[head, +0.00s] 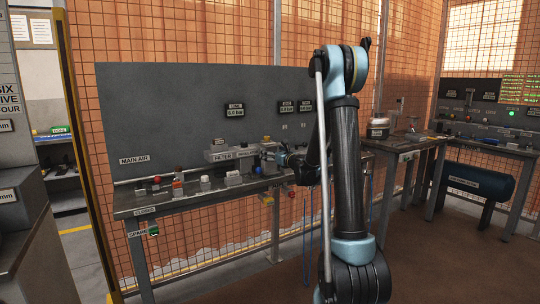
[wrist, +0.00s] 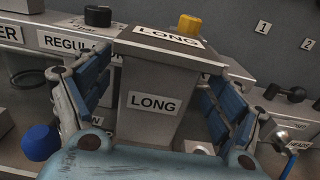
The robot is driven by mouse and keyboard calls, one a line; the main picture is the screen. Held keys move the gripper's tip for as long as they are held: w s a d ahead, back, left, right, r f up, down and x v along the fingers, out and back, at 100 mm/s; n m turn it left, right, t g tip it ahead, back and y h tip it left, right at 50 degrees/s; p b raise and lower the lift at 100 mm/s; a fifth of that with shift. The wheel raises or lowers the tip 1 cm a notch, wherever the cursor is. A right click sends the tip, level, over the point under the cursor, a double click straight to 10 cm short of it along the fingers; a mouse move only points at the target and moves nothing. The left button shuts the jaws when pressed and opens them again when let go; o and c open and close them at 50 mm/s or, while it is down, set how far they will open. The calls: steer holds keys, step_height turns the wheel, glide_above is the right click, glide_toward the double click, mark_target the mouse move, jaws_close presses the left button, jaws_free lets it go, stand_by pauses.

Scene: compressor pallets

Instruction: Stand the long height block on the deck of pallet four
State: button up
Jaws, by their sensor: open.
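The long height block (wrist: 152,104) is a grey upright block with LONG labels on its top and front face, seen in the wrist view. My gripper (wrist: 155,88) is open, with one blue-padded finger on each side of the block. Whether either pad touches it I cannot tell. In the head view my gripper (head: 283,158) is at the bench, partly behind my arm, and I cannot make out the block there. I cannot identify pallet four or its deck in either view.
The bench (head: 200,200) carries a filter and regulator unit (head: 228,154) and several small parts. In the wrist view a yellow knob (wrist: 189,25) and a black knob (wrist: 98,16) stand behind the block. A sign reading SIX, FIVE, FOUR (head: 9,98) is at the left edge.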

steer(key=v, duration=0.9)
steer(key=shift+s, duration=0.2)
